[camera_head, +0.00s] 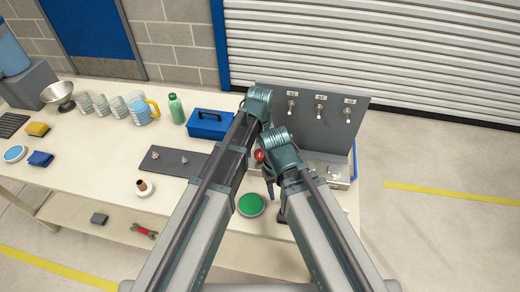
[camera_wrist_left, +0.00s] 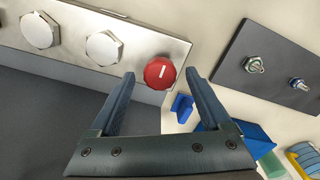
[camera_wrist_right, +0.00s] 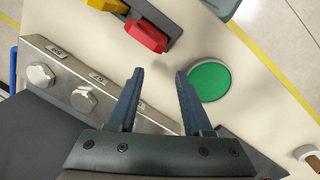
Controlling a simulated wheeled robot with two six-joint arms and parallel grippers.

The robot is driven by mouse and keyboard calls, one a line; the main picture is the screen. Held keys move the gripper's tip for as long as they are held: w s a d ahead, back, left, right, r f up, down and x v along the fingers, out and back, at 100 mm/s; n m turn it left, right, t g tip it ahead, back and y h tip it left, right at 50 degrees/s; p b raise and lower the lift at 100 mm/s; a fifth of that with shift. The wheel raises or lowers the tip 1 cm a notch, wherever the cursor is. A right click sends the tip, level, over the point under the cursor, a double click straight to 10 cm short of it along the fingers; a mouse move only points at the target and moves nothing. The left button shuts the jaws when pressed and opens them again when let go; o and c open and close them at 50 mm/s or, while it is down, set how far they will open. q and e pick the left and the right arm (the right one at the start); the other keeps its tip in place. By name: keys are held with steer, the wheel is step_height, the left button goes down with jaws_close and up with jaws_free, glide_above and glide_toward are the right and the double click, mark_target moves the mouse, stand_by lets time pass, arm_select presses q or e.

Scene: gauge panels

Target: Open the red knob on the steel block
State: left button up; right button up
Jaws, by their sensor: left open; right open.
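The red knob (camera_wrist_left: 160,73) is round with a white line on its face. It sits at one end of the steel block (camera_wrist_left: 140,34), beside two hexagonal steel knobs (camera_wrist_left: 103,47). In the head view the red knob (camera_head: 259,155) shows between my arms, partly covered. My left gripper (camera_wrist_left: 160,76) is open, with its fingertips in line with either side of the red knob; I cannot tell whether they touch it. My right gripper (camera_wrist_right: 157,76) is open and empty, over the table between the steel block (camera_wrist_right: 62,68) and a green disc (camera_wrist_right: 209,81).
A red handle (camera_wrist_right: 146,36) and a yellow handle (camera_wrist_right: 108,5) sit on a grey mount. A dark plate with bolts (camera_head: 178,162), a blue toolbox (camera_head: 210,124) and a green bottle (camera_head: 176,108) stand left of my arms. A grey upright panel (camera_head: 334,128) stands behind the block.

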mark_target(260, 153)
arm_select(q)
step_height(260, 153, up, 14)
steer(key=p, duration=1.3)
steer(key=shift+f, duration=0.25)
arm_select(e)
step_height(260, 153, up, 13)
steer(key=shift+r, duration=0.2)
arm_select(q)
steer(key=s+a+m, duration=0.1)
steer(key=s+a, duration=0.4)
steer(key=a, duration=0.3)
steer(key=s+a+m, duration=0.1)
steer(key=s+a, duration=0.4)
steer(key=a, duration=0.4)
steer(key=s+d+f+m+y+b, duration=0.1)
steer(key=s+d+f+m+b, duration=0.3)
steer(key=d, duration=0.7)
step_height(260, 153, down, 5)
steer(key=s+b, duration=0.2)
steer(key=b, duration=0.2)
steer(key=shift+s+r+b, duration=0.15)
steer(key=shift+b, duration=0.2)
arm_select(e)
step_height(260, 153, down, 9)
arm_select(q)
steer(key=shift+a, duration=0.1)
arm_select(e)
steer(key=shift+r, duration=0.1)
